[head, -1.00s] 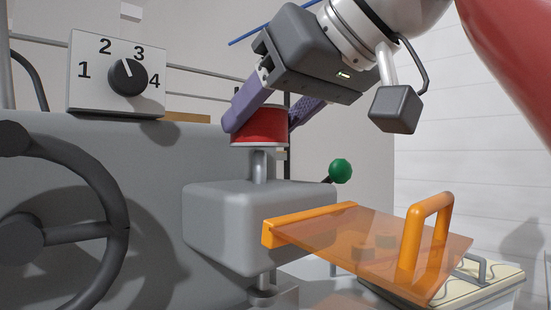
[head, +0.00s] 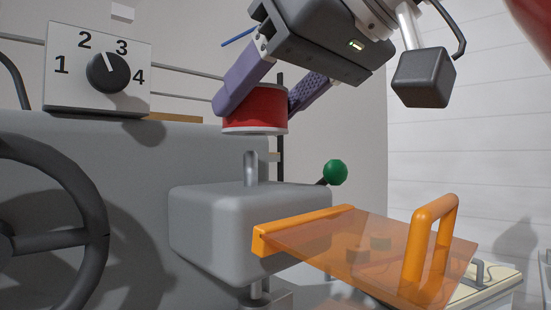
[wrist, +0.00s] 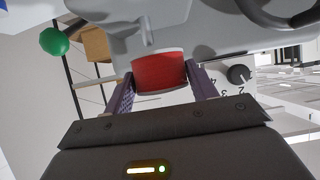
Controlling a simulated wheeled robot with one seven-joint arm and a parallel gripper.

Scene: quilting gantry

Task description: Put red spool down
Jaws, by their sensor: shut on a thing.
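The red spool (head: 256,108) has pale rims at top and bottom. My gripper (head: 256,105) is shut on it, with one purple finger on each side. The spool is upright or nearly so, above a short metal pin (head: 250,168) on top of a grey block (head: 240,225). A gap shows between the spool's lower rim and the pin's tip. In the wrist view the spool (wrist: 160,72) sits between the two fingers, and the pin (wrist: 147,34) shows beyond it.
A hinged orange clear guard (head: 365,250) with a handle is at the lower right. A green ball knob (head: 335,172) stands behind the block. A dial panel (head: 98,68) numbered 1 to 4 and a dark handwheel (head: 95,230) are at the left.

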